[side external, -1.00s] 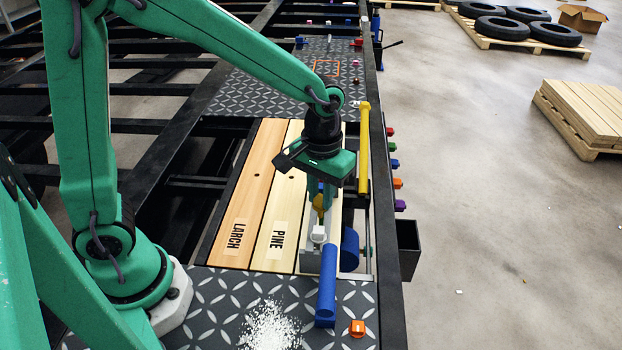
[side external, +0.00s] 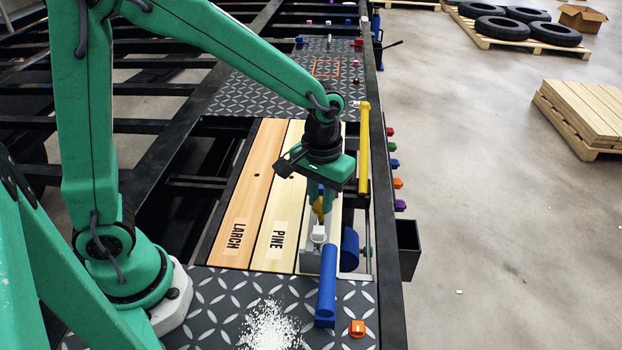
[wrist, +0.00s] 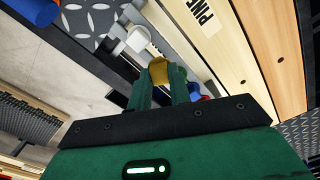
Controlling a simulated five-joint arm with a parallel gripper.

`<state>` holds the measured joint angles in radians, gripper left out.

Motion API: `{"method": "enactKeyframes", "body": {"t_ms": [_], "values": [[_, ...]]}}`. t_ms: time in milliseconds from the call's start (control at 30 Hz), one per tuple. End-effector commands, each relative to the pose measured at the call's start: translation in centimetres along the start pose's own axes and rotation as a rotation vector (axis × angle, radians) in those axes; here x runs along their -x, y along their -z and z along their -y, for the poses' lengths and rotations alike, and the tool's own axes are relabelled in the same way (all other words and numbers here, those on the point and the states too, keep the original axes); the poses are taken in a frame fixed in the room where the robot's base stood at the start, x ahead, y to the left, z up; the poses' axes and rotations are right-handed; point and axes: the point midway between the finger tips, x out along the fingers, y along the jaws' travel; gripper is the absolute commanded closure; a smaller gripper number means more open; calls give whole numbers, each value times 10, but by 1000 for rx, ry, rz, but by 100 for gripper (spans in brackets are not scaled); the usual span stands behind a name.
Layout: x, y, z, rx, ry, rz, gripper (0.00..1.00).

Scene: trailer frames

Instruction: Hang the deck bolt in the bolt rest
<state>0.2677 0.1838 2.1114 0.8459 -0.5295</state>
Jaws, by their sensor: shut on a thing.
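My gripper (wrist: 159,92) is shut on a gold-coloured piece (wrist: 158,71), which looks like the deck bolt. In the side view the gold piece (side external: 318,206) shows just under my gripper (side external: 325,195), over the right edge of the boards. Its lower part is hidden. A white-capped piece (side external: 318,233) stands just in front of it and also shows beyond the fingertips in the wrist view (wrist: 138,39). A grey block (side external: 306,261) sits below. I cannot tell for sure which part is the bolt rest.
Boards marked LARCH (side external: 240,220) and PINE (side external: 277,225) lie on the left. A blue tube (side external: 326,285), an orange piece (side external: 357,328) and white granules (side external: 270,327) are on the front tread plate.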

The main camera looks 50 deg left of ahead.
Motion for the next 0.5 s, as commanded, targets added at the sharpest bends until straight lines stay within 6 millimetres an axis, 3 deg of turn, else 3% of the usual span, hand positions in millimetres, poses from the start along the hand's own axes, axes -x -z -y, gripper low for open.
{"method": "enactKeyframes", "body": {"t_ms": [500], "values": [[-9, 0, 0, 0, 0, 0, 100]]}}
